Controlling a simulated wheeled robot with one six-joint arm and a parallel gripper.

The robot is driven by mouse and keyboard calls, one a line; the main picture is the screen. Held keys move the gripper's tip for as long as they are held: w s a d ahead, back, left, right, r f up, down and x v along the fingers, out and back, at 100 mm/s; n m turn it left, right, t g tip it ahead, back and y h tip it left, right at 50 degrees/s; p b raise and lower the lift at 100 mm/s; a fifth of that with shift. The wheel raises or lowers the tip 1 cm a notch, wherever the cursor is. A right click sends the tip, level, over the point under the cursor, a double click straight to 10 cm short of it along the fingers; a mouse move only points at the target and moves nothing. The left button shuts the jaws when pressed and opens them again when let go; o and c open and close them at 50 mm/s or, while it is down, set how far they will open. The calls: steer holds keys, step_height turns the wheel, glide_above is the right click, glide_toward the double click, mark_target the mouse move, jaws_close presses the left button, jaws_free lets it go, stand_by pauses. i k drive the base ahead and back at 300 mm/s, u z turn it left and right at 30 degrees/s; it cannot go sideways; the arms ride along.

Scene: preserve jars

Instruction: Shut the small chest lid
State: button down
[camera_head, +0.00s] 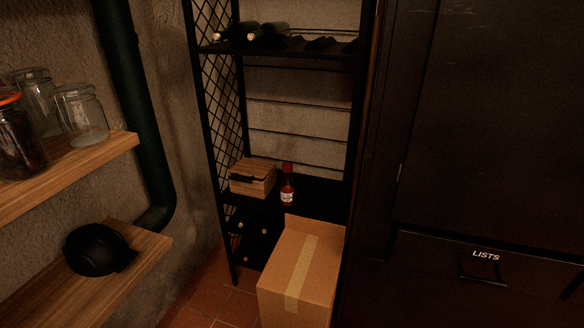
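The small wooden chest (252,182) stands on the middle shelf of the black metal rack, left of a red sauce bottle. Its top looks flat, with a dark strip or handle across the upper front. It is small and dimly lit, so I cannot tell whether the lid is fully down or slightly raised. My gripper is not in view, so its state and its place relative to the chest do not show.
A red bottle (287,188) stands close beside the chest. A taped cardboard box (302,272) stands in front of the rack. A dark cabinet (480,130) fills the right.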

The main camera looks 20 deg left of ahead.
mark_target(258, 169)
steer(key=z, duration=1.2)
steer(key=i, duration=1.25)
steer(key=u, duration=3.05)
steer(key=i, duration=0.5)
steer(key=z, duration=0.05)
